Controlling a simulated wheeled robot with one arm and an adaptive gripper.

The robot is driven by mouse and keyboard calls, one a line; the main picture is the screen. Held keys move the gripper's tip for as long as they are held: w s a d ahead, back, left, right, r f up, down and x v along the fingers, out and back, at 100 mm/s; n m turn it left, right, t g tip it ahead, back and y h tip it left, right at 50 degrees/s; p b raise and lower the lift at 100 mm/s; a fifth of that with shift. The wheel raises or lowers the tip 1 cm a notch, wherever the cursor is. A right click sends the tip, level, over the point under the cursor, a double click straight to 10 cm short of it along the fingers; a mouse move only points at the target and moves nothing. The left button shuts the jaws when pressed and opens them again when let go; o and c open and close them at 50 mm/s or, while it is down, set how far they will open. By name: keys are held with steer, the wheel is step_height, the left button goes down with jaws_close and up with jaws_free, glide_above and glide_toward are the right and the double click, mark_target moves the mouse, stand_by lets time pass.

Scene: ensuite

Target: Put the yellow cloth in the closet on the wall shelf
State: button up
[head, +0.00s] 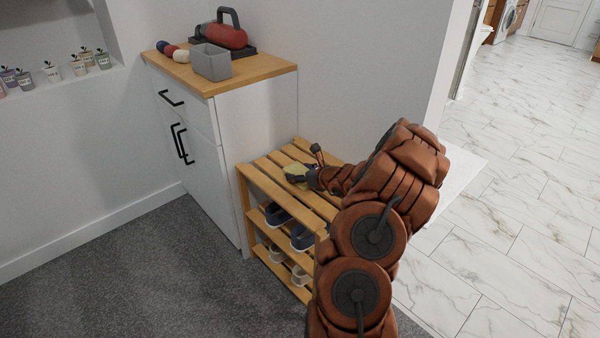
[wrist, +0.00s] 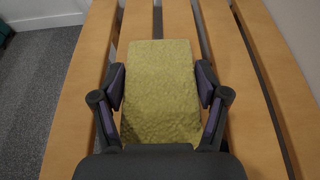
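The yellow cloth (wrist: 161,90) appears as a flat, textured rectangle over the wooden slats in the wrist view. In the head view the yellow cloth (head: 295,172) is small, at the top of the slatted shoe rack (head: 268,178). My gripper (wrist: 160,85) reaches down over the rack, with one finger along each side edge of the cloth. The fingers stand apart by about the cloth's width. Whether they press on it is unclear, and so is whether it rests on the slats. My gripper (head: 303,177) is partly hidden in the head view.
A white cabinet (head: 255,130) with a wooden top stands left of the rack, bearing a grey bin (head: 211,62), a red object (head: 226,36) and small balls. Shoes (head: 302,237) sit on the rack's lower levels. A wall ledge (head: 60,84) at left holds several small pots. Carpet is clear at front left.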

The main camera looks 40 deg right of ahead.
steer(key=o, duration=0.3)
